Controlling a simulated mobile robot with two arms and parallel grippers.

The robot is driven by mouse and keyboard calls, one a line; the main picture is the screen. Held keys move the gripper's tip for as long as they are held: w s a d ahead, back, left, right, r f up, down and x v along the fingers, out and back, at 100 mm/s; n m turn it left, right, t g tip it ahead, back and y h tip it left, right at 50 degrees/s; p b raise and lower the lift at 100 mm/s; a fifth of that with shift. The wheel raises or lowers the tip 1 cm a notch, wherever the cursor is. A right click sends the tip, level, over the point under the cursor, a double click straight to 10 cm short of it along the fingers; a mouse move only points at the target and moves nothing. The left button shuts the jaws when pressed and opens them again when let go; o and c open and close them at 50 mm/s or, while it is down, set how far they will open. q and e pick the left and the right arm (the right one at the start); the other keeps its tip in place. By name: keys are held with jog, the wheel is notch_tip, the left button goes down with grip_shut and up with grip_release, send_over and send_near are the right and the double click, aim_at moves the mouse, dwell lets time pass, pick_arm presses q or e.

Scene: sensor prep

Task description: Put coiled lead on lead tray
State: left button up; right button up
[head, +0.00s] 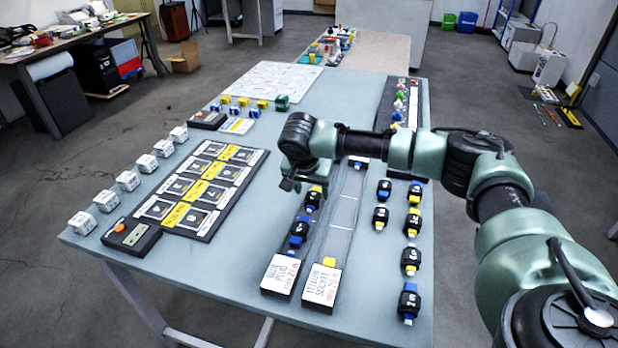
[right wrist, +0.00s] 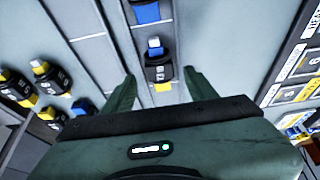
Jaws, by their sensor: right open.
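Two long grey lead trays lie side by side, the left one labelled blue plug (head: 281,274) and the right one labelled yellow socket (head: 322,285). Two black coiled leads with blue and yellow ends, a farther one (head: 313,199) and a nearer one (head: 298,231), lie in the left tray. My right gripper (head: 291,185) is open above the far part of the left tray. In the right wrist view its spread fingers (right wrist: 163,88) flank the farther coiled lead (right wrist: 158,70), with a gap on both sides. My left gripper is out of view.
Several coiled leads (head: 410,261) stand in columns on the table's right side. A black board with numbered slots (head: 200,190) and a row of white boxes (head: 128,181) lie left. Bare table (head: 225,270) lies between board and trays.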

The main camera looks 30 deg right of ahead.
jog(key=v, duration=0.9)
